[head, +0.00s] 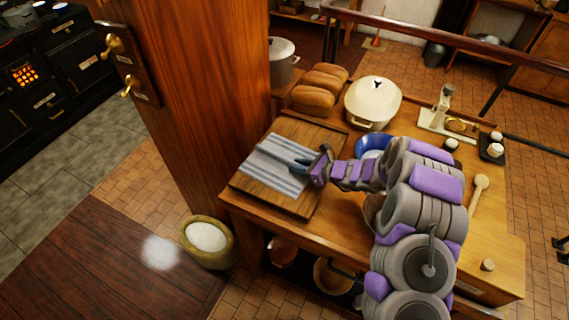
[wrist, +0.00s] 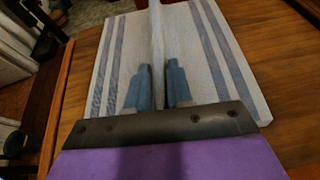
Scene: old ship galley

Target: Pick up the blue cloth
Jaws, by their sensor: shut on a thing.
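The blue cloth (head: 272,168) is white with blue stripes and lies on a wooden board (head: 314,136) at the left end of the wooden table. It also shows in the wrist view (wrist: 207,45), spread out with a raised fold along its middle. My gripper (head: 297,163) reaches over the cloth from the right. In the wrist view its two fingers (wrist: 158,78) are closed on the raised fold, one on each side. The rest of the cloth appears to lie flat. The tips' exact depth on the fold cannot be told.
Bread loaves (head: 312,99), a cream lidded pot (head: 372,102) and a blue bowl (head: 372,143) stand behind the board and beside my arm. A wooden post (head: 215,90) rises just left of the table. A scale (head: 440,115) and a wooden spoon (head: 479,190) are at the right.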

